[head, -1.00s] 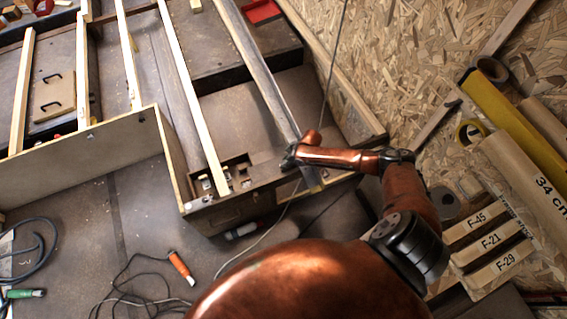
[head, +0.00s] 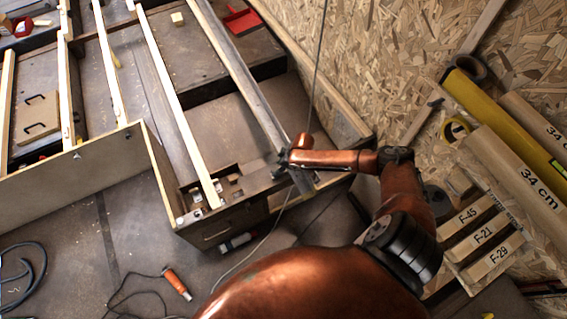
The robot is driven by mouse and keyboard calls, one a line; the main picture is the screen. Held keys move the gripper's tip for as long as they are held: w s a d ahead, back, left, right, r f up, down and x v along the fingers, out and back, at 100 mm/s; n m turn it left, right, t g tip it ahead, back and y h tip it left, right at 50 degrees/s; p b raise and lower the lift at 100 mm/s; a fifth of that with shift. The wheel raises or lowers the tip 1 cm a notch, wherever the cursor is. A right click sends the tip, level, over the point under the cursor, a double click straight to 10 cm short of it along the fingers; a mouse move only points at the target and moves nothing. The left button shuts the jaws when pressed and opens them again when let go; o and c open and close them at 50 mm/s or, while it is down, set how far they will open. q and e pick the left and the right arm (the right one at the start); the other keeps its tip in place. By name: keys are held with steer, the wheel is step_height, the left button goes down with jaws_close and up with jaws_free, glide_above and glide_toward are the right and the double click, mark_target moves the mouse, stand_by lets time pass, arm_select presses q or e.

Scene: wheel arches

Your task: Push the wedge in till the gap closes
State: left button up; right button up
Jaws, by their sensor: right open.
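My right arm reaches in from the bottom of the head view, and its dark gripper (head: 281,165) is at the near end of a long grey bar (head: 240,75). The fingers are small and partly hidden by my copper wrist; nothing can be seen held between them. The bar's near end lies over the front edge of a dark wooden frame. Small pale pieces (head: 236,190) sit in a cut-out at the frame's front corner, left of the gripper. I cannot tell which piece is the wedge, and no gap is clear. My left gripper is not in view.
Pale wooden strips (head: 172,92) run lengthwise over the frame on the left. An orange-handled tool (head: 176,283) with a black cable lies on the floor. A red tray (head: 243,21) is at the back.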

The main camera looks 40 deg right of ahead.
steer(key=v, duration=0.8)
steer(key=shift+s+r, duration=0.15)
steer(key=shift+r, duration=0.2)
